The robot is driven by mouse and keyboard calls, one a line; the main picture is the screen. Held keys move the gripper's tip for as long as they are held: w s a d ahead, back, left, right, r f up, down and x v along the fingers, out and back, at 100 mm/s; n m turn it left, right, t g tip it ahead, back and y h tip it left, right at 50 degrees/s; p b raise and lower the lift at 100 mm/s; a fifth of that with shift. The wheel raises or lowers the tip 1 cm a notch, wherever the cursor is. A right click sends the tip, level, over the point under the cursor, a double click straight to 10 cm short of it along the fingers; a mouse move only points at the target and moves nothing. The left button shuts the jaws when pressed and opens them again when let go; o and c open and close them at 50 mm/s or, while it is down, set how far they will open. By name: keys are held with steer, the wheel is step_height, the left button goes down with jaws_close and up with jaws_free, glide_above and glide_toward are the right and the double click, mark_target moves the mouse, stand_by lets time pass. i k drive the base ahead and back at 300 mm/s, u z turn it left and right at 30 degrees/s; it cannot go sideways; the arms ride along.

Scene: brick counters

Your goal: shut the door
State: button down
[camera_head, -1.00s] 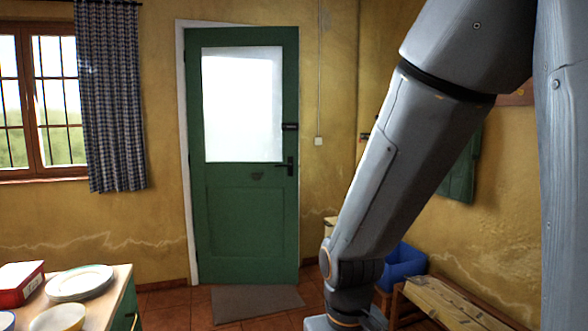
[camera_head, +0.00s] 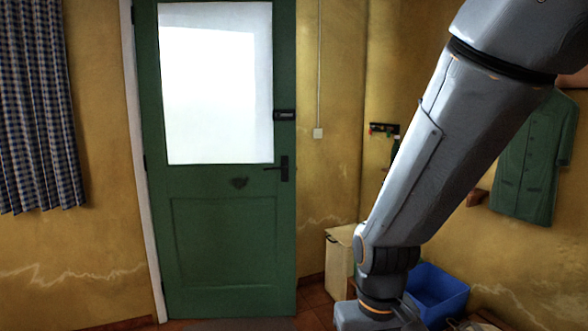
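The green door (camera_head: 232,245) with a large frosted glass pane stands ahead, left of the middle in the head view. It has a dark lever handle (camera_head: 282,168) on its right side and a small dark latch plate (camera_head: 285,114) above it. The white door frame (camera_head: 141,165) shows along its left side. The door's right edge stands out against the yellow wall, and it looks ajar, though the angle is hard to tell. My arm reaches down on the right, apart from the door. My gripper is out of view below the picture's edge.
A blue bin (camera_head: 437,292) and a pale box (camera_head: 340,262) stand on the floor to the right of the door. A green coat (camera_head: 527,160) hangs on the right wall. A checked curtain (camera_head: 38,110) hangs at the left. A dark mat (camera_head: 240,325) lies before the door.

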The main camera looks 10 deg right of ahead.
mark_target(226, 233)
steer(key=u, duration=0.15)
steer(key=i, duration=2.05)
steer(key=u, duration=0.3)
